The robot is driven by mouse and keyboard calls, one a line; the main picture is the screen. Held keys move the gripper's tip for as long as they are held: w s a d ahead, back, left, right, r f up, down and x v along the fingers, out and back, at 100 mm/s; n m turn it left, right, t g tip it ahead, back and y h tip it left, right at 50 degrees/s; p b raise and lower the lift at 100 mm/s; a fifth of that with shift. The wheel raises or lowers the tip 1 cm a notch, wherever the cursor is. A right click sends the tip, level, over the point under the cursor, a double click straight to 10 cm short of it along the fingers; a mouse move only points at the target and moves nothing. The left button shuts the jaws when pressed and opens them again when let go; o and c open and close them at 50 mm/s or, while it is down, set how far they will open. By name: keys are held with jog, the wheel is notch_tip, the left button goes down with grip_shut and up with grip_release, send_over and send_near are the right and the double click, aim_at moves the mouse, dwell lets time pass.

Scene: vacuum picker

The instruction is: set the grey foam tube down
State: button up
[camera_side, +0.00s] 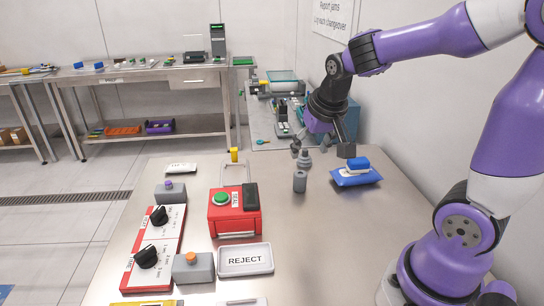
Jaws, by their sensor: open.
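A small grey cylinder (299,182), which looks like the grey foam tube, stands upright on the steel table. Just behind it is a ribbed grey piece (304,158) with a wider lower part; I cannot tell if the two touch. My gripper (323,148) is open, above and behind the tube to its right. One dark finger hangs at the right and the other is at the left. Nothing shows between the fingers, and the tube is clear of them.
A blue pouch (345,181) with a blue-and-white block (358,164) lies right of the tube. A red SEAL box (236,222) with a green button, a REJECT tray (246,272) and a dial panel (139,273) stand left. The table's front right is bare.

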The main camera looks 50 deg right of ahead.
jog(key=s+a+r+n+t+y, duration=0.1)
jog(key=s+a+r+n+y, duration=0.1)
jog(key=s+a+n, duration=0.4)
jog(key=s+a+r, duration=0.1)
jog(key=s+a, duration=0.1)
jog(key=a, duration=0.1)
jog(key=shift+s+a+r+n+t, duration=0.2)
jog(key=shift+a+r+n+t, duration=0.05)
jog(key=shift+n+t, duration=0.05)
